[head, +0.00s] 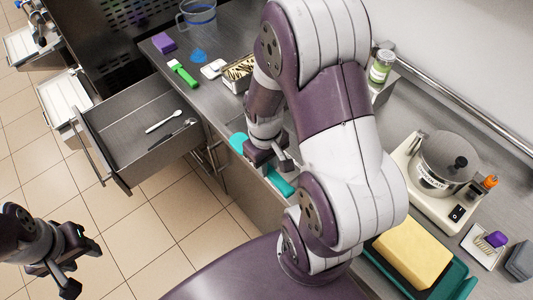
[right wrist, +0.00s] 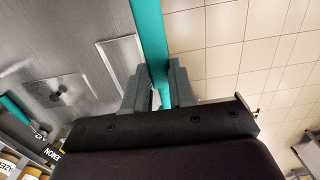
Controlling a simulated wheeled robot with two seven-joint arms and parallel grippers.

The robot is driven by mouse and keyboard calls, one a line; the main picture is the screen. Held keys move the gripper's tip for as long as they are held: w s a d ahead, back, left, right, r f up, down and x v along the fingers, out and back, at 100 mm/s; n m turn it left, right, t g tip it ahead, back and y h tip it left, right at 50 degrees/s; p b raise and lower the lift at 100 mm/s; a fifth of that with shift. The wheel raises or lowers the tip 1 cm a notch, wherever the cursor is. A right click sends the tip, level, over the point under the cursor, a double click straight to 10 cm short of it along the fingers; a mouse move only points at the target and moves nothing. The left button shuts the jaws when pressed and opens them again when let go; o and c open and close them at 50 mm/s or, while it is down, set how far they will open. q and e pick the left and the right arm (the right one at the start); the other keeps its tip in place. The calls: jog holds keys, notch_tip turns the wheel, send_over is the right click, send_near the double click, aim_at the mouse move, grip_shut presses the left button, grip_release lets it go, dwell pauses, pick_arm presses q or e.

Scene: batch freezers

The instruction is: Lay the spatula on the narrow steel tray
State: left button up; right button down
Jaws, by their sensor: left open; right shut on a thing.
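The teal spatula (head: 279,182) is in my right gripper (head: 267,158), in front of the steel counter's front edge; my arm hides part of it. In the right wrist view the spatula (right wrist: 150,38) runs up from between my closed finger pads (right wrist: 160,88). I cannot make the tray out in the head view, where my arm covers that area. My left gripper (head: 72,268) is open and empty over the floor at lower left.
An open drawer (head: 127,137) holds a white spoon (head: 164,121). A green-handled tool (head: 183,73), purple block (head: 164,43) and jug (head: 198,13) stand on the counter (head: 222,98).

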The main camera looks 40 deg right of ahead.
jog(key=shift+w+f, duration=0.1)
jog(key=shift+w, duration=0.2)
jog(key=shift+t, duration=0.3)
jog(key=w+d+f, duration=0.2)
jog(key=w+d+f+p, duration=0.1)
jog(key=w+d+f, duration=0.1)
jog(key=w+d, duration=0.1)
jog(key=w+d+f+p, duration=0.1)
jog(key=w+d+f, duration=0.1)
jog(key=w, duration=0.1)
jog(key=shift+w+d+f, duration=0.2)
jog(key=shift+d+f, duration=0.15)
notch_tip(320, 180, down, 3)
jog(key=shift+w+f+p, duration=0.15)
jog(key=shift+f+p, duration=0.05)
jog(key=shift+p, duration=0.55)
jog(key=shift+f, duration=0.4)
jog(key=shift+d+f, duration=0.15)
jog(key=c, duration=1.4)
grip_release()
jog(key=shift+f, duration=0.1)
jog(key=o, duration=0.5)
jog(key=shift+c, duration=0.2)
